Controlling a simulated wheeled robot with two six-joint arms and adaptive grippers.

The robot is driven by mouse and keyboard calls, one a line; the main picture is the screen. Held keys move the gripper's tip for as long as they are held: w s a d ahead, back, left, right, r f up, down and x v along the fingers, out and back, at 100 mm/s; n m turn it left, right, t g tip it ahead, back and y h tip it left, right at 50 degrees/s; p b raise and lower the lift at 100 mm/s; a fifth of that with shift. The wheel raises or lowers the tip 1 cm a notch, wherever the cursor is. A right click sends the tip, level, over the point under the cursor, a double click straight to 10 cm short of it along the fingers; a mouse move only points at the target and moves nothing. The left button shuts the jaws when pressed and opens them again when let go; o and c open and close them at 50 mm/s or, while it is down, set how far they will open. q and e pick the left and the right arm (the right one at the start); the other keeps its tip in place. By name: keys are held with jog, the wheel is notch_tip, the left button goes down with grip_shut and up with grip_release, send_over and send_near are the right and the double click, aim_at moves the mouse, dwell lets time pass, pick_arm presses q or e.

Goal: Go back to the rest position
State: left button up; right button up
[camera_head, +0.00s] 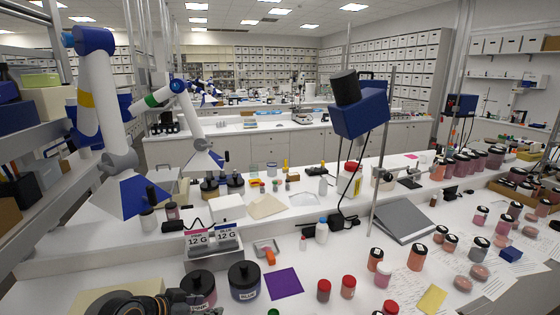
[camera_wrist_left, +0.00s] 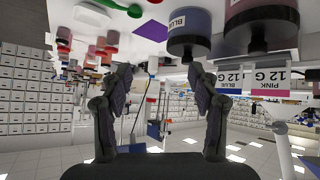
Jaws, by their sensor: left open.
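My left gripper (camera_head: 150,303) is dark and shows at the bottom left edge of the head view, beside the black-lidded pink jar (camera_head: 198,287). In the left wrist view, which is upside down, its two fingers (camera_wrist_left: 162,85) stand wide apart with nothing between them. The black-lidded blue jar (camera_head: 244,282) stands right of the pink jar on the bench. Both the blue jar (camera_wrist_left: 188,32) and the pink jar (camera_wrist_left: 262,18) show in the left wrist view, clear of the fingers. My right gripper is not in view.
Two 12 G cards (camera_head: 198,238) stand on holders behind the jars. A purple card (camera_head: 283,283), red-lidded jars (camera_head: 348,287) and an orange item (camera_head: 270,257) lie to the right. A white-and-blue extraction arm (camera_head: 120,195) hangs at the left, near shelving (camera_head: 50,170).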

pick_arm(q)
jog(key=s+a+f+n+g+y, duration=0.25)
jog(key=s+f+y, duration=0.2)
jog(key=s, duration=0.75)
jog(key=s+a+f+n+g+y, duration=0.25)
jog(key=s+f, duration=0.25)
jog(key=s, duration=0.6)
jog(key=s+a+f+b, duration=0.1)
jog(key=s+f+b, duration=0.1)
jog(key=f, duration=1.4)
jog(key=s+a+f+b, duration=0.1)
jog(key=f+b, duration=0.2)
jog(key=f, duration=1.3)
jog(key=s+a+f+g+b, duration=0.1)
jog(key=s+f+b, duration=0.1)
jog(key=s+f, duration=1.5)
jog(key=shift+s+a+f+n+g, duration=0.2)
jog(key=shift+s+f+n+g, duration=0.15)
jog(key=shift+s, duration=0.1)
